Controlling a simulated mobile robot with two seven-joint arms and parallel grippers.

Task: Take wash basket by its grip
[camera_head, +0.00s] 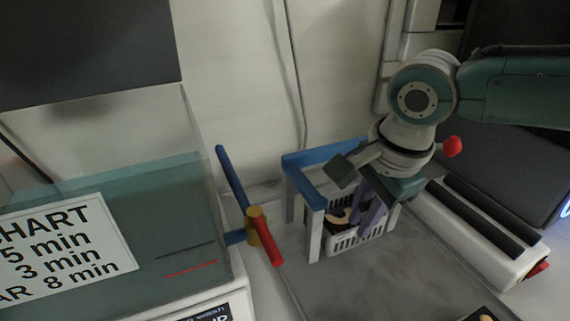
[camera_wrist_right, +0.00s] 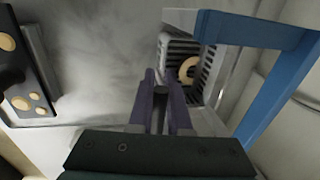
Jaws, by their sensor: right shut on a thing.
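The wash basket (camera_head: 360,236) is a pale slotted basket standing within the blue-topped frame, with a round tan blank (camera_wrist_right: 188,70) inside. The basket also shows in the right wrist view (camera_wrist_right: 207,66), just beyond my fingers. My right gripper (camera_head: 371,222) reaches down at the basket's right side. Its purple fingers, also in the right wrist view (camera_wrist_right: 162,78), are closed on a narrow grey upright piece, seemingly the basket's grip. The fingers and wrist hide most of that grip. My left gripper is not in view.
A blue-topped frame (camera_head: 305,190) stands around the basket. A lever with blue and red arms (camera_head: 262,236) is left of it, beside a clear teal tank (camera_head: 165,225). A dark tray with tan discs (camera_wrist_right: 28,90) lies apart. Grey mat between is clear.

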